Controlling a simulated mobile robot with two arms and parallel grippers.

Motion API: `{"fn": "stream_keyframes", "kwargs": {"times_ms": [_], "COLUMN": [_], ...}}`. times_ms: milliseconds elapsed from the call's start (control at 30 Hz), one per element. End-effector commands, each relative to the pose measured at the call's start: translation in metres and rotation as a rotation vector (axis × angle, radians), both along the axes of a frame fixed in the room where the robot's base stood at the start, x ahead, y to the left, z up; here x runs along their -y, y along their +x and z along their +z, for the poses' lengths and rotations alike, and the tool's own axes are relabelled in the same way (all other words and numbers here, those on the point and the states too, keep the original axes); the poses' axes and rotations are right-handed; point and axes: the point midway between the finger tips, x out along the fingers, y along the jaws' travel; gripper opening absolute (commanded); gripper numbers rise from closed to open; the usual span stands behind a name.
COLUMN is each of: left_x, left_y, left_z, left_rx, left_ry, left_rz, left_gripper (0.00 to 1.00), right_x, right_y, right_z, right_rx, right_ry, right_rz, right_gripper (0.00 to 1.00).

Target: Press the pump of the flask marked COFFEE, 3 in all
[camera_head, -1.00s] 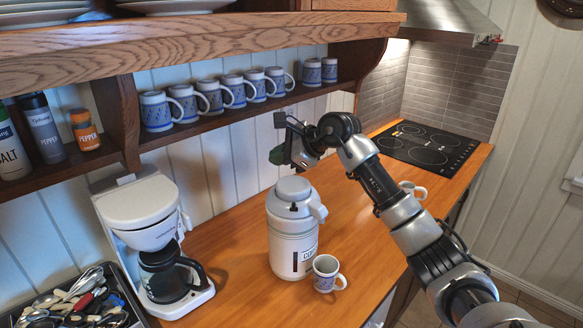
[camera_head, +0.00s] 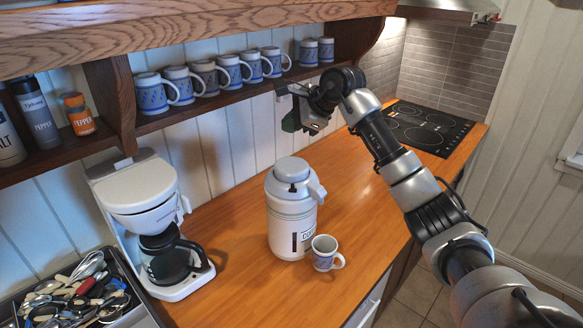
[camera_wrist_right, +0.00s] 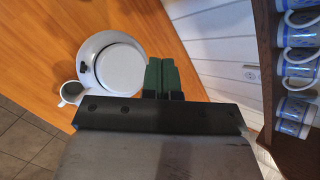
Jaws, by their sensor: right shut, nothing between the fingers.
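The white pump flask (camera_head: 292,215) stands upright on the wooden counter, its label partly readable on the front. Its round grey pump top (camera_head: 291,169) also shows from above in the right wrist view (camera_wrist_right: 122,68). A blue-and-white mug (camera_head: 325,254) stands close by its front right; it shows in the right wrist view (camera_wrist_right: 71,92) too. My right gripper (camera_head: 290,124) is above the flask and apart from it, near the wall side. Its green fingers (camera_wrist_right: 159,76) are together and empty, beside the pump top in the wrist view. My left gripper is out of view.
A white coffee maker (camera_head: 150,220) with a glass pot stands left of the flask. A cutlery tray (camera_head: 130,310) is at the lower left. A shelf (camera_head: 215,97) with several mugs runs above the counter. A black cooktop (camera_head: 425,128) lies at the far end.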

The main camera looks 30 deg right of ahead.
Motion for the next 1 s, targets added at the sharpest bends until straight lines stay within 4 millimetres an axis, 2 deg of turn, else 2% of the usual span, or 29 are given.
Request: {"fn": "stream_keyframes", "kwargs": {"times_ms": [33,300,500,1000], "left_x": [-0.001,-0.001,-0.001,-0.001], "left_y": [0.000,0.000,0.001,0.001], "left_z": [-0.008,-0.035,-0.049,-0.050], "left_rx": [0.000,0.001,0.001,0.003], "left_ry": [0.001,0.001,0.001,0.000], "left_rz": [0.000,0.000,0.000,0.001], "left_gripper": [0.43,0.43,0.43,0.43], "right_x": [-0.001,-0.001,0.000,0.000], "right_y": [0.000,0.000,0.000,0.000], "right_z": [-0.011,-0.050,-0.070,-0.073], "right_rx": [-0.001,0.000,0.000,0.000], "right_ry": [0.001,0.001,-0.002,0.000], "right_rz": [0.002,0.000,-0.002,0.000], "right_gripper": [0.00,0.00,0.00,0.00]}}
